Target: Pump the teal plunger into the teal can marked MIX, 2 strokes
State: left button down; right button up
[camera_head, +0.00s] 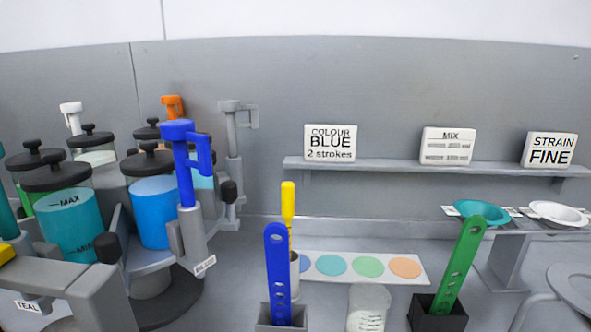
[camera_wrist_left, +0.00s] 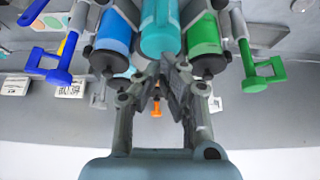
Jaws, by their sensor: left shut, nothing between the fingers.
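A teal canister (camera_head: 68,228) with MAX and MIN marks and a dark lid stands at the left in the head view. A teal sliver (camera_head: 6,222), possibly the teal plunger, shows at the left edge beside a TEAL label (camera_head: 27,305); most of it is out of frame. In the left wrist view, a teal cylinder (camera_wrist_left: 160,28) is at top centre, between a blue and a green one. My left gripper (camera_wrist_left: 166,72) is shut and empty, its tips near this cylinder's end; I cannot tell if they touch. No can marked MIX is visible. My right gripper is not in view.
The blue plunger (camera_head: 183,165) and blue canister (camera_head: 153,212) stand beside the teal canister. Cards on the shelf (camera_head: 400,166) read COLOUR BLUE 2 strokes (camera_head: 330,142), MIX (camera_head: 448,146) and STRAIN FINE (camera_head: 549,150). Blue (camera_head: 278,265) and green (camera_head: 456,265) perforated sticks stand in front.

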pick_arm(q)
jog(key=shift+f, duration=0.2)
dwell(0.4)
jog(key=shift+f+b, duration=1)
jog(key=shift+f, duration=0.2)
jog(key=shift+r, duration=0.15)
notch_tip(320, 180, up, 3)
jog(key=p, duration=0.3)
jog(key=shift+f, duration=0.25)
jog(key=shift+f, duration=0.1)
